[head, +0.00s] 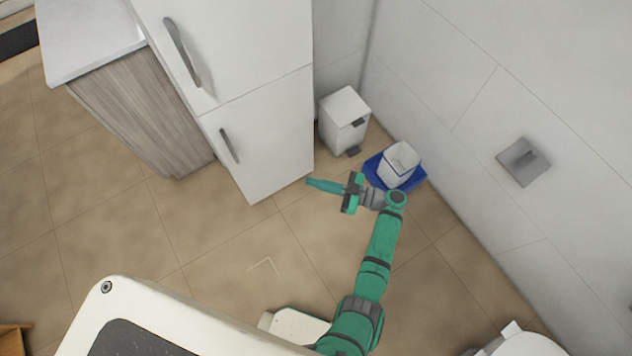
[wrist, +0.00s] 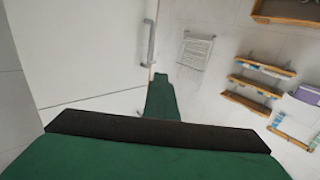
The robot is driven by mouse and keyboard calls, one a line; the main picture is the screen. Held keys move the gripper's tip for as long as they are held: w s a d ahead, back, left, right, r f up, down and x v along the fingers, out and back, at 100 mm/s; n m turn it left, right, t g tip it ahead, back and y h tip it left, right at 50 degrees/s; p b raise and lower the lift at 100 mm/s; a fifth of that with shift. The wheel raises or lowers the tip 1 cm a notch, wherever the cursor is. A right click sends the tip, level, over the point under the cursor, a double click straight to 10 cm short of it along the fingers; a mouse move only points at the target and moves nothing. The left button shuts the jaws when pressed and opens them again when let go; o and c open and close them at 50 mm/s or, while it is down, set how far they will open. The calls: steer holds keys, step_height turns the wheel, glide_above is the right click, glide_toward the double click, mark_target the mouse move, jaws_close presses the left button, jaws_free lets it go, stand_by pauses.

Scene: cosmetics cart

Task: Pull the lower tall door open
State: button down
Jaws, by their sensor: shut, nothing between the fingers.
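The tall white cabinet has an upper door (head: 240,45) and a lower door (head: 262,140), split by a thin seam. Both look shut. The lower door has a grey bar handle (head: 229,146) near its left edge. My gripper (head: 311,183) is to the right of the lower door's bottom right corner in the head view, apart from the handle. It is shut and empty, fingers pointing left. In the wrist view my green fingers (wrist: 160,80) are close together beside a white panel. A grey bar handle (wrist: 148,42) shows there; I cannot tell which door's it is.
A white pedal bin (head: 344,118) and a blue tray (head: 419,178) with a white container stand between cabinet and wall. A wood-fronted counter (head: 140,115) is left of the cabinet. Tiled floor (head: 190,225) before the cabinet is clear. Wooden shelves (wrist: 262,64) show in the wrist view.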

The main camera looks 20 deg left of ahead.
stand_by(0.6)
steer(key=c, duration=1.8)
jaws_free()
steer(key=shift+o, duration=0.2)
steer(key=shift+d, duration=0.1)
steer(key=d, duration=1)
steer(key=shift+w+d, duration=0.35)
